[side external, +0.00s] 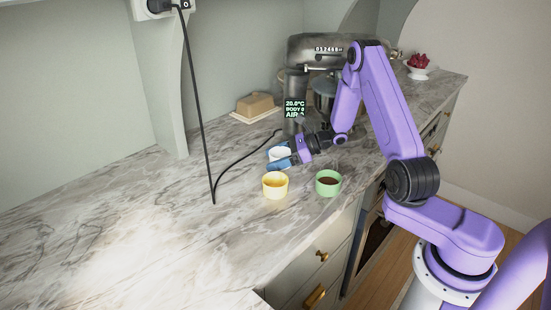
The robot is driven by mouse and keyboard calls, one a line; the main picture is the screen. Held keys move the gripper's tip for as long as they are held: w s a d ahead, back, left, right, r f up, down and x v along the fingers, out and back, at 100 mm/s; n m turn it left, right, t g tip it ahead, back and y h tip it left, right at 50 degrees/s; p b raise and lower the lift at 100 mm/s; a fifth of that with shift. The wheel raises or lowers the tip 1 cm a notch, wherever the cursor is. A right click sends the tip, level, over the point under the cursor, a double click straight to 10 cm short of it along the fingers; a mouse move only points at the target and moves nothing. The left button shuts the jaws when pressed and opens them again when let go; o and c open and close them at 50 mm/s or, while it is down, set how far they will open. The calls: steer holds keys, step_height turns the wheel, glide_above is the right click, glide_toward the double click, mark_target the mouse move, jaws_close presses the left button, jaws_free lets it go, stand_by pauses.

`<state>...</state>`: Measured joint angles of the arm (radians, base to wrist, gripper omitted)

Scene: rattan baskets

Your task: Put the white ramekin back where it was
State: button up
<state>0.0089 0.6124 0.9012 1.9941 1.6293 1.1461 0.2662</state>
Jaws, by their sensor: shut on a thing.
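The white ramekin (279,153) is between the blue fingers of my gripper (279,159), close to the marble counter. Part of it is hidden by the fingers, and I cannot tell whether its base touches the counter. My gripper is shut on it. A yellow ramekin (275,191) stands just in front of it, and a green ramekin (328,187) with dark contents stands to the right of the yellow one.
A stand mixer (322,88), a small display (294,108) and a butter dish (256,106) stand behind. A black cable (200,110) hangs from the wall outlet onto the counter (110,220). The counter's left side is clear. A bowl of red fruit (418,68) is far right.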

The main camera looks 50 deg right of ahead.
steer(key=shift+f, duration=0.1)
steer(key=o, duration=1.1)
steer(key=shift+s+d+r, duration=0.15)
steer(key=shift+d+r, duration=0.05)
steer(key=v, duration=0.7)
steer(key=shift+s, duration=0.1)
